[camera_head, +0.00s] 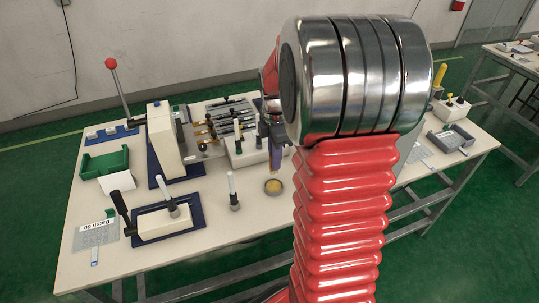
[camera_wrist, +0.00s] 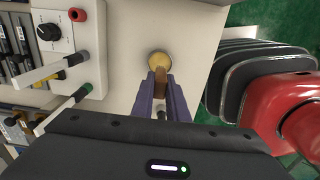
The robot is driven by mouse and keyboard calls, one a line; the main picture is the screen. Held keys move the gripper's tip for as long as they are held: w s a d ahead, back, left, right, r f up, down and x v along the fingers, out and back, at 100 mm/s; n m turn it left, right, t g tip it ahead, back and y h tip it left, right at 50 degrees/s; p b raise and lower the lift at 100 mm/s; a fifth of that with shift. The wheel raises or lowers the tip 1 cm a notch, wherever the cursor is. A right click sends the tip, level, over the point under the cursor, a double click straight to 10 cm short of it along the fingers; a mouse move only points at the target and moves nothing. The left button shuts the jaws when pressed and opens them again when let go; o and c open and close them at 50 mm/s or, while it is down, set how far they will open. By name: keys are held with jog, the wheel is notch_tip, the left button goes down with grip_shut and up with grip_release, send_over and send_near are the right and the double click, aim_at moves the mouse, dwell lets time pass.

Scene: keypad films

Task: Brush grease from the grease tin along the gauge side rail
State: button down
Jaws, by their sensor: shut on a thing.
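My gripper (camera_wrist: 161,88) has purple fingers shut on a brush (camera_wrist: 161,74) with a tan-brown end. The round grease tin (camera_wrist: 160,61), with yellow content, lies just beyond the brush end in the wrist view. In the head view the tin (camera_head: 273,186) stands on the table, and my gripper (camera_head: 273,150) is above it with the brush pointing down. I cannot tell whether the brush touches the grease. I cannot clearly pick out the gauge side rail; a group of metal bars (camera_head: 234,118) lies left of my gripper.
A cream box with a knob and levers (camera_wrist: 68,45) stands close left of my gripper. A short upright handle (camera_head: 234,200) stands left of the tin. A lever fixture on a blue base (camera_head: 165,222) and a green tray (camera_head: 106,162) are farther left. The table front near the tin is clear.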

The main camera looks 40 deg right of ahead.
aim_at(274, 173)
jog(key=shift+a+f, duration=0.1)
dwell(0.4)
jog(key=shift+f, duration=2.85)
jog(key=shift+f, duration=0.6)
dwell(0.5)
jog(key=shift+r, duration=3.6)
jog(key=shift+s, duration=0.1)
